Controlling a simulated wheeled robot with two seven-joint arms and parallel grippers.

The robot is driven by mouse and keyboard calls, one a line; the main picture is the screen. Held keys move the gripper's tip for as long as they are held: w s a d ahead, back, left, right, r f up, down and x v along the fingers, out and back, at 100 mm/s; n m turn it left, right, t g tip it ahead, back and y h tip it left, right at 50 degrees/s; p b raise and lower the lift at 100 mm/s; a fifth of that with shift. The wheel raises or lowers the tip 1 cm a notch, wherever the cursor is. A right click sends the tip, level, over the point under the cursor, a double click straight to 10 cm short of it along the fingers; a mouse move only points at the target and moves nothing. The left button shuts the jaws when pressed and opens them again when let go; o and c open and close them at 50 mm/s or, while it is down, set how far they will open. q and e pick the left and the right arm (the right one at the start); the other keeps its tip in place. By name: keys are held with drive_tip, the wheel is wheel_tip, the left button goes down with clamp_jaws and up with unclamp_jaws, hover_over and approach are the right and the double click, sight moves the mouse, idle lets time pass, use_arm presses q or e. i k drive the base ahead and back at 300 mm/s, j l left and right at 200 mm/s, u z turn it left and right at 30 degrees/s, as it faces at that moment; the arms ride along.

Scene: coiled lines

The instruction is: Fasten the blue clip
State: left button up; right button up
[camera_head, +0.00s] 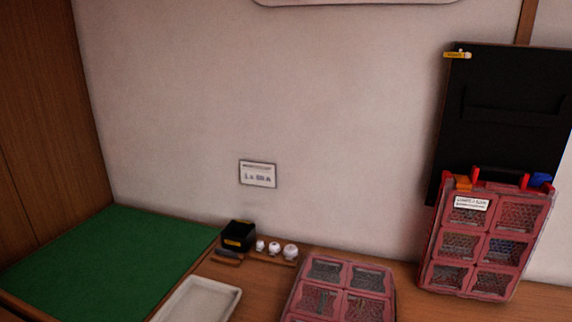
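A blue clip (541,179) sits at the top right corner of a red case (480,235) with clear compartments. The case stands upright at the right, leaning near a black panel. An orange clip (463,183) is at the top left of the same case, and a black handle (499,176) with red ends lies between the two. The blue clip looks tilted up and outward, but it is too small to tell for certain how it sits. Neither of my grippers is in view.
A second red case (340,291) lies on the wooden counter, cut off below. A white tray (233,291), a green mat (110,262), a black box (238,235) and small white knobs (290,251) are to its left. The black panel (505,110) stands behind the upright case.

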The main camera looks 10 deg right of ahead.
sight(537, 179)
drive_tip(key=z, duration=1.65)
